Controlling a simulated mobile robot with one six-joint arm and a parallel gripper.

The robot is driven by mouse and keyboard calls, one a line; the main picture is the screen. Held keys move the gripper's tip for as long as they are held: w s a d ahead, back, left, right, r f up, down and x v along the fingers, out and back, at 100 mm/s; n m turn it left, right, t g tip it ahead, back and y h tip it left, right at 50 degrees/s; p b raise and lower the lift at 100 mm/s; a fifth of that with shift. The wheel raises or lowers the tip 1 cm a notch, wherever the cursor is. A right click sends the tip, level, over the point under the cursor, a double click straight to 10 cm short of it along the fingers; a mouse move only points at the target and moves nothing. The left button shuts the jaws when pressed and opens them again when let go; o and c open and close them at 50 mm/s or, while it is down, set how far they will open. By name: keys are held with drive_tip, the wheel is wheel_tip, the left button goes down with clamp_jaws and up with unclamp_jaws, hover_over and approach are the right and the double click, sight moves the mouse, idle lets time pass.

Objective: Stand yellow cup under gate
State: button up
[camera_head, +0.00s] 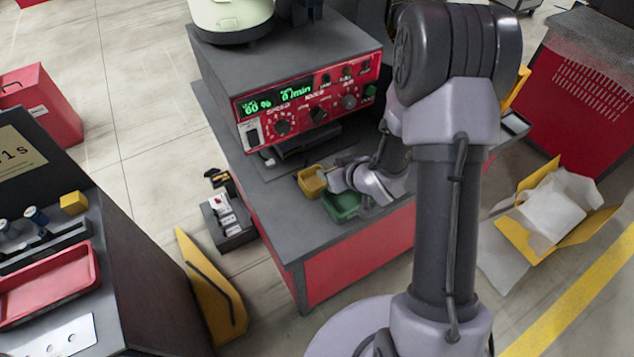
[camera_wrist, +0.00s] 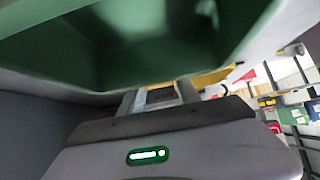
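The yellow cup (camera_head: 312,181) is on or just above the grey bench top, in front of the red-fronted feeder. My gripper (camera_head: 334,180) is at the cup's right side and seems to touch it. Whether its fingers are closed on the cup wall is hidden. In the wrist view a strip of yellow (camera_wrist: 212,78), likely the cup, shows beyond the gripper body, behind a green bin (camera_wrist: 130,75). A dark part (camera_head: 304,147) juts out below the feeder's panel, behind the cup; I cannot tell whether it is the gate.
The green bin (camera_head: 342,206) sits close under my wrist, near the bench's front edge. The feeder's control box (camera_head: 300,105) stands behind. Bare bench top (camera_head: 275,215) lies left of the cup. A side table with a red tray (camera_head: 45,283) and yellow block (camera_head: 74,203) is at left.

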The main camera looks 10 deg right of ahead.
clamp_jaws()
